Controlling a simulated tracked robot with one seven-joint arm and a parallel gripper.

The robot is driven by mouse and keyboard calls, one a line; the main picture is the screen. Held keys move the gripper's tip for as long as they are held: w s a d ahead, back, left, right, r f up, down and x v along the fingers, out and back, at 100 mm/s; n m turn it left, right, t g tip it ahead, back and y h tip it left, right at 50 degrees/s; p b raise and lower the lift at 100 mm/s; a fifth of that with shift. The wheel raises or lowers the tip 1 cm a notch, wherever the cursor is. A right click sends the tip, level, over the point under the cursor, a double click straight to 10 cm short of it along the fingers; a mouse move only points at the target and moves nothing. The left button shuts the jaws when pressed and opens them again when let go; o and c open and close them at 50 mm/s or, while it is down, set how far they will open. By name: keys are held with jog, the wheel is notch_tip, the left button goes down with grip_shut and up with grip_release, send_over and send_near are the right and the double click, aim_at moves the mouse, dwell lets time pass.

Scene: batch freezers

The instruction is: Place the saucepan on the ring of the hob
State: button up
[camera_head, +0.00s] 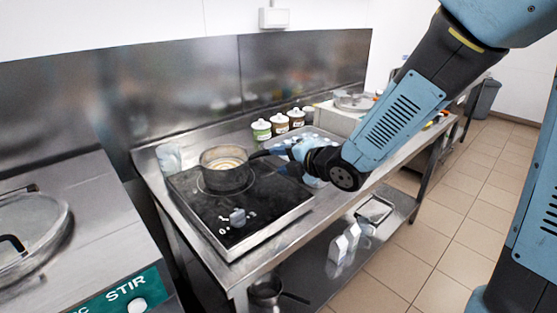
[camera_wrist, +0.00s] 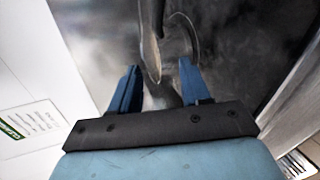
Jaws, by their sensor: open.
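The dark grey steel saucepan (camera_head: 224,178) stands upright on the black hob (camera_head: 240,212), over the ring (camera_head: 203,184), whose pale outline shows around its base. Its handle (camera_head: 262,153) points right, towards my gripper (camera_head: 280,155). In the wrist view my gripper (camera_wrist: 157,86) has its two blue fingers apart. The grey handle (camera_wrist: 152,55) reaches down between them. I cannot tell whether either finger touches it. The saucepan's body is mostly out of the wrist view, and my arm covers part of the counter behind the gripper in the head view.
Several lidded tubs (camera_head: 280,123) stand behind the hob, near a tray. A clear container (camera_head: 168,157) is at the hob's back left corner. A steel machine (camera_head: 60,230) stands at the left, across a gap.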

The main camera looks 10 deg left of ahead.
jog(key=shift+d, duration=0.15)
jog(key=s+d+r+m+t+h, duration=0.1)
jog(key=d+r+m+h, duration=0.35)
jog(key=d+m, duration=0.5)
jog(key=s+d+r+m+h, duration=0.1)
jog(key=d+r+m+h, duration=0.35)
jog(key=d, duration=0.75)
jog(key=s+d+r+m+g, duration=0.1)
jog(key=s+d+m, duration=0.3)
jog(key=s+m, duration=0.4)
jog(key=s+d+r+m+g+h, duration=0.1)
jog(key=s+d+m+g, duration=0.2)
jog(key=s+d+m, duration=0.2)
jog(key=s+m, duration=0.3)
jog(key=s, duration=0.1)
jog(key=shift+h, duration=0.3)
jog(key=shift+r, duration=0.1)
